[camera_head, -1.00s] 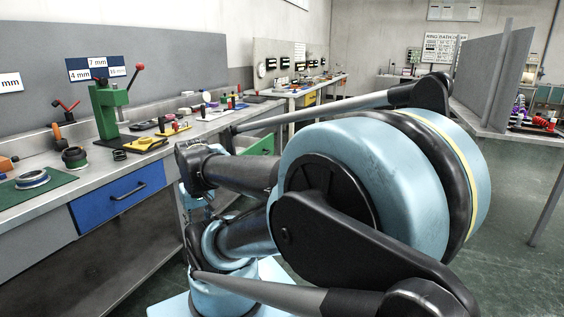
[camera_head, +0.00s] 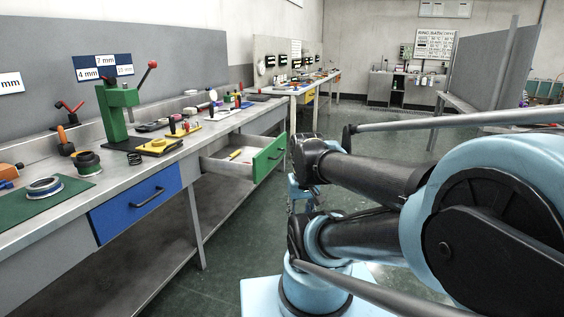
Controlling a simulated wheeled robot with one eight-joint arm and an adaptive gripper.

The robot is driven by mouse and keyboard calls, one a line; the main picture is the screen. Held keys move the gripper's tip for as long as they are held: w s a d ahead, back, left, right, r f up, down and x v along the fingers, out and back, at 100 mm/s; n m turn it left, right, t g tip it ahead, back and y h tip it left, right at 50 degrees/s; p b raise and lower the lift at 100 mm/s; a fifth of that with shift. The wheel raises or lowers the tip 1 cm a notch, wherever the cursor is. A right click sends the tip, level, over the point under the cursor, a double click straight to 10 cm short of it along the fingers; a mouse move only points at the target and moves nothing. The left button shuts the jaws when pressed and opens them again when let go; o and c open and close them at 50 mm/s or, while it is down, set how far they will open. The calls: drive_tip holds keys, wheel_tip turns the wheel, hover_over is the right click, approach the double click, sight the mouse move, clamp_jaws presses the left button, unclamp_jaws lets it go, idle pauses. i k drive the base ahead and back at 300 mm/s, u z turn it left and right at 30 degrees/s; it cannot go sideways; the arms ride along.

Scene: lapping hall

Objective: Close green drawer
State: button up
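The green drawer (camera_head: 269,158) is pulled out from under the grey workbench (camera_head: 228,128). Its green front, with a dark handle, stands well away from the bench, and its pale inside is visible. A small yellow item (camera_head: 234,155) lies inside it. My arm is on the right, and its dark and light-blue links stand to the right of the drawer front, apart from it in the picture. I cannot make out my gripper; its fingers do not show.
A blue drawer (camera_head: 137,203) nearer on the same bench is shut. A green press (camera_head: 118,112), a yellow block (camera_head: 157,146) and several small tools stand on the bench top. A grey partition (camera_head: 493,66) stands at the right. The floor (camera_head: 362,138) beyond the drawer is clear.

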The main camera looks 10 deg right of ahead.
sight(263, 153)
drive_tip(key=i, duration=1)
